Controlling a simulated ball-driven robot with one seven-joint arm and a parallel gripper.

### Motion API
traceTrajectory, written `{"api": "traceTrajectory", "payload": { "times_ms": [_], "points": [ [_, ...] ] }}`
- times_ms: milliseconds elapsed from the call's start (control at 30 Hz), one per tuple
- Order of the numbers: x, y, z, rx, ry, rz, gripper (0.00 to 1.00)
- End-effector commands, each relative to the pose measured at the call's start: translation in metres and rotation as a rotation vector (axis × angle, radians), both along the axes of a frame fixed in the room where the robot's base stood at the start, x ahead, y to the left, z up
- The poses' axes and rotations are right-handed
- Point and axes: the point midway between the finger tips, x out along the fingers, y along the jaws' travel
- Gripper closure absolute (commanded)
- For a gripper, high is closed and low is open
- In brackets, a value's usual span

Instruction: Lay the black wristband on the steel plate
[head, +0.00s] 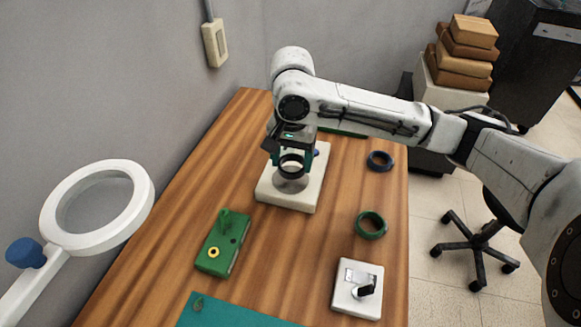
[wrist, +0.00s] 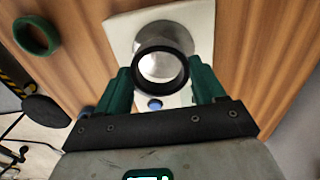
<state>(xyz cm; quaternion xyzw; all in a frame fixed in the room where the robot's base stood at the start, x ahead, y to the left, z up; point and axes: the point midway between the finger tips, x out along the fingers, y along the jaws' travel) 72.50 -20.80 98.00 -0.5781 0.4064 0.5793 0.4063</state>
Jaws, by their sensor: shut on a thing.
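My gripper (head: 290,157) points down over the white stand and is shut on the black wristband (head: 291,172). In the wrist view the wristband (wrist: 162,44) is a black ring held between the two green fingers (wrist: 163,78), its opening facing the camera. The round steel plate (head: 290,185) sits on the white base (head: 268,194), below the wristband. In the wrist view the steel plate (wrist: 152,30) shows behind the ring and through its opening. The wristband appears to be above the plate; the exact gap is hard to tell.
A green ring (head: 371,235) and a dark blue ring (head: 380,168) lie to the right. A green box (head: 222,245), a white switch box (head: 343,298) and a teal mat (head: 235,316) are nearer. A magnifier lamp (head: 140,207) stands left. Bare wood surrounds the stand's front.

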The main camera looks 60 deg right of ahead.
Motion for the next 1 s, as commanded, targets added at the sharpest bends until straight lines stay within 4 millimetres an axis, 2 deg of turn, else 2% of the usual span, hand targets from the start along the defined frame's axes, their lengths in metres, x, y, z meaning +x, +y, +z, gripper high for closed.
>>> {"api": "traceTrajectory", "payload": {
  "times_ms": [133,367,767,800,1000],
  "points": [
    [0.006,-0.002,-0.007,-0.001,0.0,0.0,0.6],
    [0.006,-0.003,-0.037,-0.002,0.0,0.0,0.6],
    [0.006,-0.003,-0.042,0.0,-0.001,0.0,0.6],
    [0.006,-0.003,-0.041,-0.001,-0.001,0.0,0.29],
    [0.006,-0.003,-0.041,-0.002,-0.002,0.0,0.1]
  ]
}}
